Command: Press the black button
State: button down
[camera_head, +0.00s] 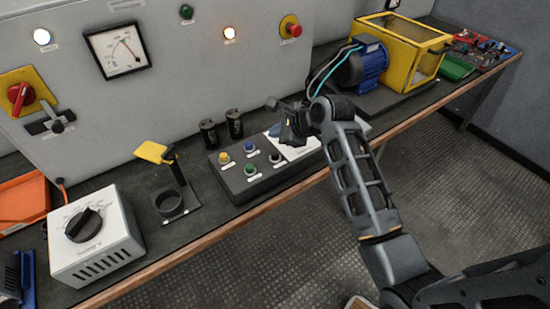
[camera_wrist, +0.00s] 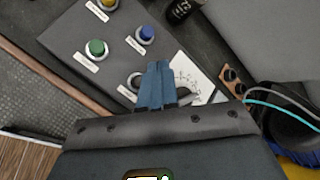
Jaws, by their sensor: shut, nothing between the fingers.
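The black button (camera_head: 276,157) is at the front right of a dark button box (camera_head: 236,185), with a white label by it. In the wrist view the black button (camera_wrist: 134,80) is partly hidden behind my fingers. My gripper (camera_head: 275,131) is over the far right part of the box in the head view. In the wrist view its blue fingers (camera_wrist: 158,68) are together and empty, just right of the black button. I cannot tell the exact height of the fingertips above the box.
Yellow (camera_head: 225,157), blue (camera_head: 249,146) and green (camera_head: 250,169) buttons share the box. Two black cylinders (camera_head: 234,124) stand behind it. A blue motor (camera_head: 361,66) is farther right. A black ring stand (camera_head: 170,203) is left.

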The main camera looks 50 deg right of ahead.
aim_at(277, 156)
notch_tip(277, 156, down, 3)
jog(key=shift+f+b, duration=0.1)
jog(key=shift+b, duration=1.1)
jog(key=shift+f, duration=0.9)
jog(key=shift+f, duration=0.2)
jog(key=shift+f, duration=0.2)
jog(key=shift+f+b, duration=0.4)
jog(key=shift+f, duration=0.55)
dwell(1.3)
jog(key=shift+r, duration=0.1)
jog(key=shift+r+p, duration=1.3)
jog(key=shift+p, duration=0.3)
